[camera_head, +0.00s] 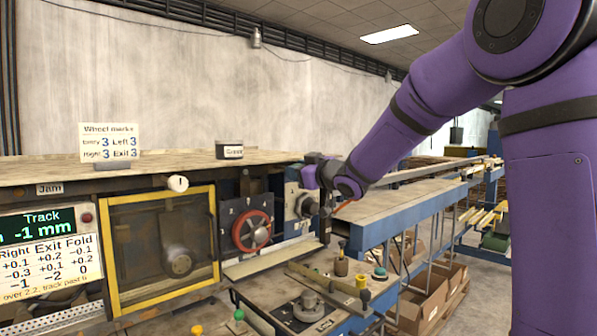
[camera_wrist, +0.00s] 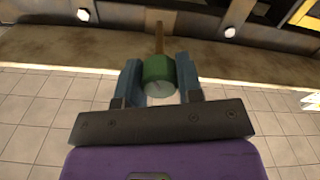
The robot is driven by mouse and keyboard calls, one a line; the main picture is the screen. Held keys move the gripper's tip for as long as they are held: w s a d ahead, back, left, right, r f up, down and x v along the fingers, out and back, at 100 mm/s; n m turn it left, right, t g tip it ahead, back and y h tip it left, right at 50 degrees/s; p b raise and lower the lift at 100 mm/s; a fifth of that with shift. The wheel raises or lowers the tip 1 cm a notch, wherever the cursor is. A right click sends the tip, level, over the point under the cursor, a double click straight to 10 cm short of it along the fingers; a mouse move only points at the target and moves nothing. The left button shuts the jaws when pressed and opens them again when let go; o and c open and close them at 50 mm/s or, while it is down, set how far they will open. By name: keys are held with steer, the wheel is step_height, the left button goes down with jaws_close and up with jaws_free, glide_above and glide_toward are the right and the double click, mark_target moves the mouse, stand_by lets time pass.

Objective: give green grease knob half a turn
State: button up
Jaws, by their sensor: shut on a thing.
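The green grease knob (camera_wrist: 157,69) is a short green cylinder with a pale end facing the wrist camera. A thin brown stem (camera_wrist: 159,38) runs from it toward the dark machine edge. My gripper (camera_wrist: 158,78) is shut on the knob, with one blue finger on each side of it. In the head view my purple arm reaches to the machine's right end, and my gripper (camera_head: 318,190) is small and partly hidden there. I cannot make out the held knob in that view.
A red handwheel (camera_head: 251,231) and a yellow-framed window (camera_head: 160,240) are left of my gripper. A bench with tools and small knobs, including a green one (camera_head: 239,315), stands below. A blue-edged conveyor (camera_head: 400,215) extends right. A white round knob (camera_wrist: 83,15) shows in the wrist view.

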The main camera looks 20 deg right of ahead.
steer(key=m, duration=0.5)
steer(key=shift+f, duration=0.15)
stand_by(0.4)
steer(key=o, duration=0.9)
steer(key=v, duration=1.1)
